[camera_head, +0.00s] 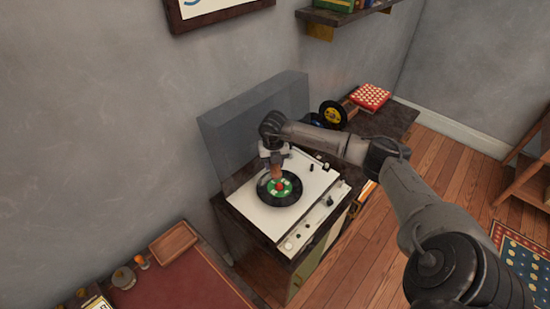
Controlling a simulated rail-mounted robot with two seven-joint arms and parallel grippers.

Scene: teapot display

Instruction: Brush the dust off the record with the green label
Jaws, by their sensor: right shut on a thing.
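The record with the green label (284,199) lies flat on the white turntable (308,222). Its black rim shows around the label, and a small red spot is at its middle. My right gripper (276,172) is above the far left part of the record, pointing down. It is shut on a small brown thing, probably the brush (277,175), whose lower end is at or just above the record; I cannot tell if they touch. Dust is too small to make out. My left gripper is not in view.
The turntable's grey lid (250,115) stands open behind. A record with a yellow label (333,115) stands upright behind my right arm. A red-and-white patterned box (370,97) is at the cabinet's far end. A red-topped table (185,282) is at lower left.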

